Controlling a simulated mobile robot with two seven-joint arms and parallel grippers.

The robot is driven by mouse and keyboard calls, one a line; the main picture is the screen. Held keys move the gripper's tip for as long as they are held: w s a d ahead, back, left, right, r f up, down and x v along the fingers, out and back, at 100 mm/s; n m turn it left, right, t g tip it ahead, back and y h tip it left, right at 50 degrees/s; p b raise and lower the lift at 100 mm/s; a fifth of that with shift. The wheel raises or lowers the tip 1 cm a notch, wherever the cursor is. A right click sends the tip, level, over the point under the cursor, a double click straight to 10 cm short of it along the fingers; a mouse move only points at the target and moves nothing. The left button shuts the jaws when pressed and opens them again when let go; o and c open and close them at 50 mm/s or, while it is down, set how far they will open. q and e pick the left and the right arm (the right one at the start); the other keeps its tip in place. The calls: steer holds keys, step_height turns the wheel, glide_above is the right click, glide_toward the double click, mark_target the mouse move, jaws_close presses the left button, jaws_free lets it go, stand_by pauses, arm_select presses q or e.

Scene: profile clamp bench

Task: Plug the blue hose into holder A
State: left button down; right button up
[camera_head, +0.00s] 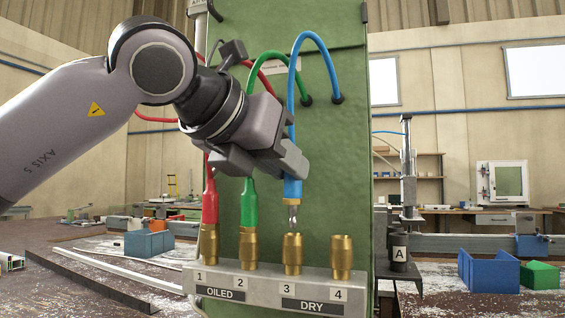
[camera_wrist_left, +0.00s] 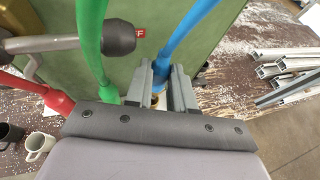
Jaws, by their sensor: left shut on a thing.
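My left gripper (camera_head: 288,160) is shut on the blue hose (camera_head: 292,188), at its plug end. In the left wrist view the blue hose (camera_wrist_left: 187,32) passes between the fingers (camera_wrist_left: 167,92). The plug hangs upright, its metal tip just above brass socket 3 (camera_head: 292,255); whether it touches the socket is unclear. The hose arches back to the green cabinet. Holder A (camera_head: 399,254) is a dark cylinder with an "A" label on a bracket, right of the sockets; no hose is in it. My right gripper is out of view.
The green hose (camera_head: 249,190) stands in socket 2 and the red hose (camera_head: 210,192) in socket 1, left of my gripper. Socket 4 (camera_head: 341,256) is empty, between socket 3 and holder A. A blue bin (camera_head: 488,271) stands to the right.

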arm_select(q)
steer(key=s+a+b, duration=0.2)
steer(key=s+b, duration=0.2)
steer(key=s, duration=0.3)
steer(key=shift+s+a+b, duration=0.25)
steer(key=shift+s+b, duration=0.05)
stand_by(0.9)
steer(key=s+d+p, duration=0.1)
steer(key=s+d, duration=0.3)
steer(key=d, duration=0.9)
steer(key=shift+f, duration=0.2)
stand_by(1.2)
stand_by(0.3)
